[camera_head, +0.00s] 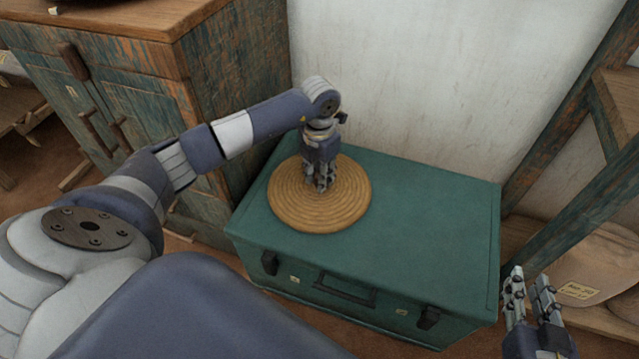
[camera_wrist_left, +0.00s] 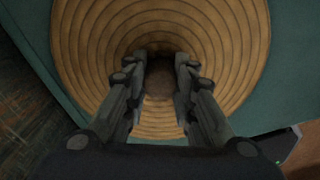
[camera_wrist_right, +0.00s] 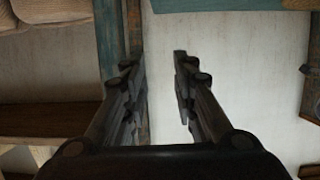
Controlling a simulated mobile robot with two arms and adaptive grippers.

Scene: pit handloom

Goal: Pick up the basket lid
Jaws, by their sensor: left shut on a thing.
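The basket lid (camera_head: 299,212) is a round tan disc of coiled rings. It lies on the left part of the green trunk's top (camera_head: 430,205). My left gripper (camera_head: 322,187) points down at the lid's middle. In the left wrist view the lid (camera_wrist_left: 235,60) fills most of the picture, and my left gripper (camera_wrist_left: 160,85) is shut on the lid's small central knob (camera_wrist_left: 159,82), whose sides are partly hidden by the fingers. My right gripper (camera_head: 528,285) is open and empty, to the right of the trunk; its fingers stand apart in the right wrist view (camera_wrist_right: 160,75).
A worn wooden cabinet (camera_head: 235,80) stands at the left behind my left arm. A pale wall (camera_head: 420,80) is behind the trunk. A wooden frame (camera_head: 570,120) and a labelled sack (camera_head: 600,265) are at the right. The trunk's right half is clear.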

